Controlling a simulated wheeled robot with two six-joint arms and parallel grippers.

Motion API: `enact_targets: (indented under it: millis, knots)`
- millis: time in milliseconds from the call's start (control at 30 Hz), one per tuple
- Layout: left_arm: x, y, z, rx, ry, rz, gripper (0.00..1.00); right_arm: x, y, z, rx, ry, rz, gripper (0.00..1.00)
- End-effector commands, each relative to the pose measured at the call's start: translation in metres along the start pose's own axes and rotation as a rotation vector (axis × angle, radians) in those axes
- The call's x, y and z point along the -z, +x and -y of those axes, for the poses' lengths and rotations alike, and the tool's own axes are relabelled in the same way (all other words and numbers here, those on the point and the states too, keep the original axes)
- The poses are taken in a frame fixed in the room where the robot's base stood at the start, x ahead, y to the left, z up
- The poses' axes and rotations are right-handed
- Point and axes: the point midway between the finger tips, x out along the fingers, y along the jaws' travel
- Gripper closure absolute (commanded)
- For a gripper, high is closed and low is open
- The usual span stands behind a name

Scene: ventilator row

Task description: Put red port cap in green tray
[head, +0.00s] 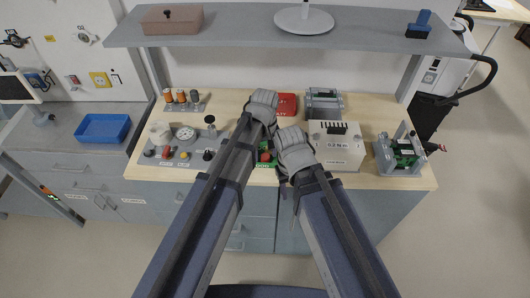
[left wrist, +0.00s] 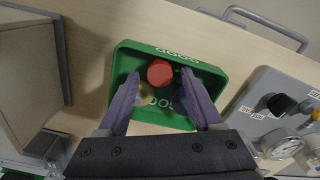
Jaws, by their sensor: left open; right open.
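The green tray (left wrist: 122,65) shows in the left wrist view with white marks on its rim and floor. The red port cap (left wrist: 160,72) is round and lies within the tray's outline, near its far wall. My left gripper (left wrist: 160,78) is open over the tray, its fingers on either side of the cap with gaps. In the head view the arms mostly hide the green tray (head: 262,165); the red cap (head: 265,156) shows between them. My left gripper (head: 266,118) is the higher one. My right gripper (head: 291,143) is close beside it; its fingers are hard to make out.
A brass piece (left wrist: 148,94) and a dark piece are partly hidden by my left fingers in the tray. A grey panel (head: 190,157) with knobs is left of the tray. A white box (head: 338,150) stands right. A shelf (head: 240,28) overhangs the bench's back.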

Motion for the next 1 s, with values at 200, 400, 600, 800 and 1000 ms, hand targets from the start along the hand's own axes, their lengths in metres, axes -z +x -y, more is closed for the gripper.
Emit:
enact_targets:
  millis: [200, 400, 600, 800, 1000]
  knots:
    - [0.000, -0.027, 0.000, 0.000, 0.000, 0.000, 0.33, -0.002, -0.027, -0.003, 0.000, 0.000, 0.000, 0.49]
    - [0.000, -0.058, 0.000, 0.000, 0.000, 0.000, 0.33, -0.003, -0.057, -0.005, 0.000, 0.000, 0.000, 0.49]
    - [0.000, -0.089, 0.000, 0.000, 0.000, 0.000, 0.33, -0.005, -0.088, -0.008, 0.000, -0.002, 0.000, 0.49]
    - [0.000, -0.117, 0.000, 0.000, 0.000, 0.000, 0.33, -0.007, -0.117, -0.011, 0.000, -0.001, 0.000, 0.49]
    - [0.000, -0.128, 0.000, 0.000, 0.000, 0.000, 0.33, -0.007, -0.127, -0.012, 0.001, 0.002, 0.000, 0.49]
